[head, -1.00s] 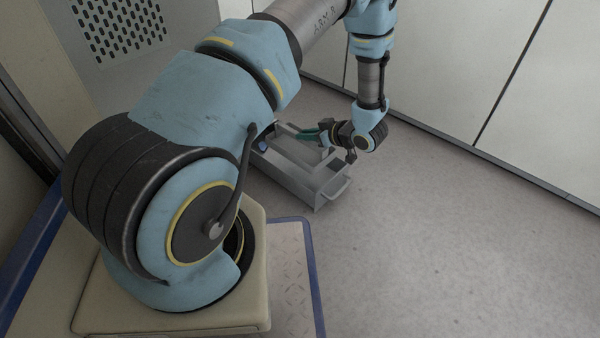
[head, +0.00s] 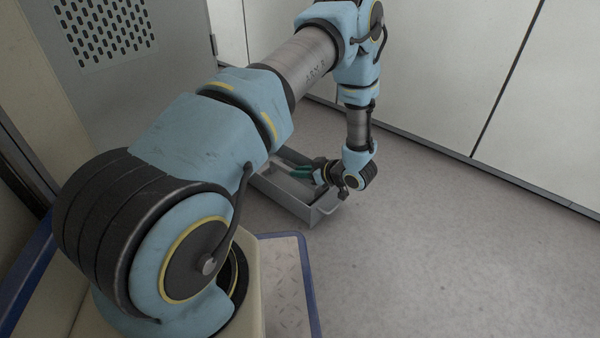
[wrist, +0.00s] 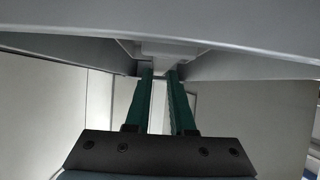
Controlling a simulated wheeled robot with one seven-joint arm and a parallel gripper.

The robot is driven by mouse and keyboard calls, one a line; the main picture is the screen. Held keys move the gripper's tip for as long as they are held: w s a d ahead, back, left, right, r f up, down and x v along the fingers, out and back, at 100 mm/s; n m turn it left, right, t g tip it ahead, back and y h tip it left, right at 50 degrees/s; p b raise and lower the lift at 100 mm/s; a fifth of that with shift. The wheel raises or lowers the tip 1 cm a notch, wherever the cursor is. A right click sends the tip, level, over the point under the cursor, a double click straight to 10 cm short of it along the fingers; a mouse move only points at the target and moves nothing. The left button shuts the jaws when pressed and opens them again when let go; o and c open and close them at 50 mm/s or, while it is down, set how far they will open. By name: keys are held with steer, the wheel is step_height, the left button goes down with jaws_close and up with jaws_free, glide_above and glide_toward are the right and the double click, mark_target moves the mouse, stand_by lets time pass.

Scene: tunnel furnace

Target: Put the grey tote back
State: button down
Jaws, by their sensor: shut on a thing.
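The grey tote (head: 281,200) is a long open box low in front of me, partly hidden behind my arm. Its near end, with a handle, points toward the lower right. My gripper (head: 301,172) has green fingers and lies over the tote's open top. In the wrist view, the green fingers (wrist: 160,73) are close together, shut on a grey part of the tote (wrist: 169,49) at their tips. Tote walls spread to both sides there. The exact grip is small and dark, and I cannot tell whether the tote touches the floor.
Bare floor (head: 430,240) lies open to the right. Pale wall panels (head: 430,80) run along the back. A grey cabinet with a perforated vent (head: 105,35) stands at the far left. A blue-edged plate (head: 287,280) is near my base.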

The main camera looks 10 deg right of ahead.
steer(key=c, duration=0.8)
jaws_free()
steer(key=shift+o, duration=0.2)
